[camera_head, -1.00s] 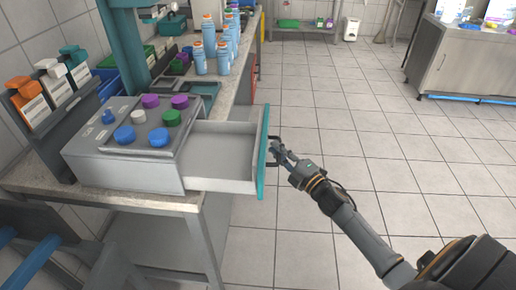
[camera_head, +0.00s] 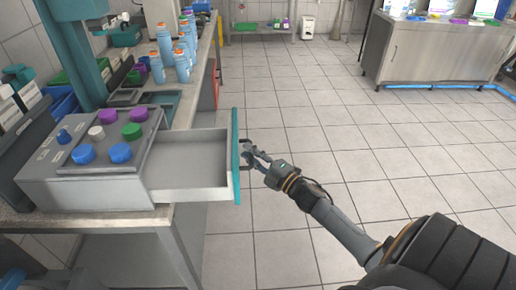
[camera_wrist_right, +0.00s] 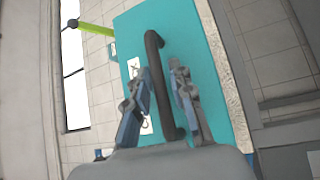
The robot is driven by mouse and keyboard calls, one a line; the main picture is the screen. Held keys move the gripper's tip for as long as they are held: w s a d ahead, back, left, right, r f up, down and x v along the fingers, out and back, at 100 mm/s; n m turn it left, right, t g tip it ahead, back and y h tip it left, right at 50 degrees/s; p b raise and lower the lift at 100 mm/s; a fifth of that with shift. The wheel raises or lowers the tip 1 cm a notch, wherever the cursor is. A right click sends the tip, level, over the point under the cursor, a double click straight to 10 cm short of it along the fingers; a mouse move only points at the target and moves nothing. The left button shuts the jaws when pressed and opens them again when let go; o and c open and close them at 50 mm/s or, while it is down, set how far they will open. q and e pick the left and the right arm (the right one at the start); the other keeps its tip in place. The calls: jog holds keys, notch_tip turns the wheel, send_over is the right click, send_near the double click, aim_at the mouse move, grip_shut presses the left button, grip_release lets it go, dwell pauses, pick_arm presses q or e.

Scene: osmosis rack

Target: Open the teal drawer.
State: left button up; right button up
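The teal drawer (camera_head: 235,160) has a teal front and a light grey box. It is pulled well out of the grey unit with coloured knobs (camera_head: 95,165), and its inside looks empty. In the right wrist view the teal front (camera_wrist_right: 198,55) carries a dark bar handle (camera_wrist_right: 154,45). My right gripper (camera_head: 248,155) is at the outer side of the drawer front. Its fingers (camera_wrist_right: 163,75) lie on both sides of the handle, drawn in close to it; the exact contact is hard to see. My left gripper is not in view.
The unit stands on a bench (camera_head: 100,221) with blue-and-white bottles (camera_head: 165,42) farther back. The tiled floor (camera_head: 310,120) right of the drawer is clear. A steel cabinet (camera_head: 430,60) stands at the back right.

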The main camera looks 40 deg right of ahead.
jog(key=v, duration=1.1)
jog(key=shift+s, duration=0.4)
jog(key=shift+d, duration=0.1)
